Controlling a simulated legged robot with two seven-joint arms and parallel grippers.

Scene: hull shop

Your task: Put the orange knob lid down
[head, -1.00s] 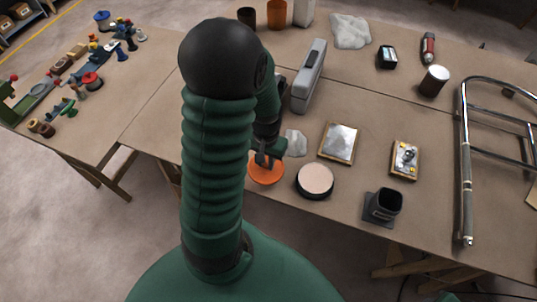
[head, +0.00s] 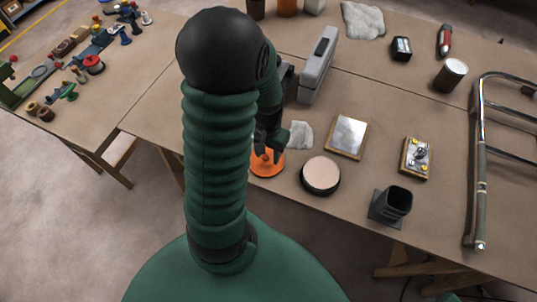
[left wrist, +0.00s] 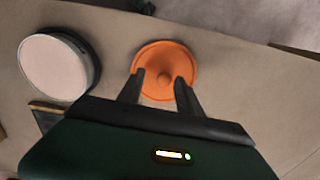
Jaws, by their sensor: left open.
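The orange knob lid (head: 268,165) lies on the table close to its front edge. It also shows in the left wrist view (left wrist: 176,55), flat with its round knob up. My left gripper (head: 265,150) is over the lid in the head view. In the left wrist view its two fingers (left wrist: 160,82) are open, one on each side of the knob, with gaps between them and it. I cannot tell how far the fingertips are above the lid. My right gripper is not in view.
A round dark tin with a pale pink top (head: 321,175) stands just right of the lid, and it also shows in the left wrist view (left wrist: 57,68). A crumpled cloth (head: 299,135), a framed plate (head: 347,136), a dark square cup (head: 392,204) and a grey case (head: 318,66) are nearby.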

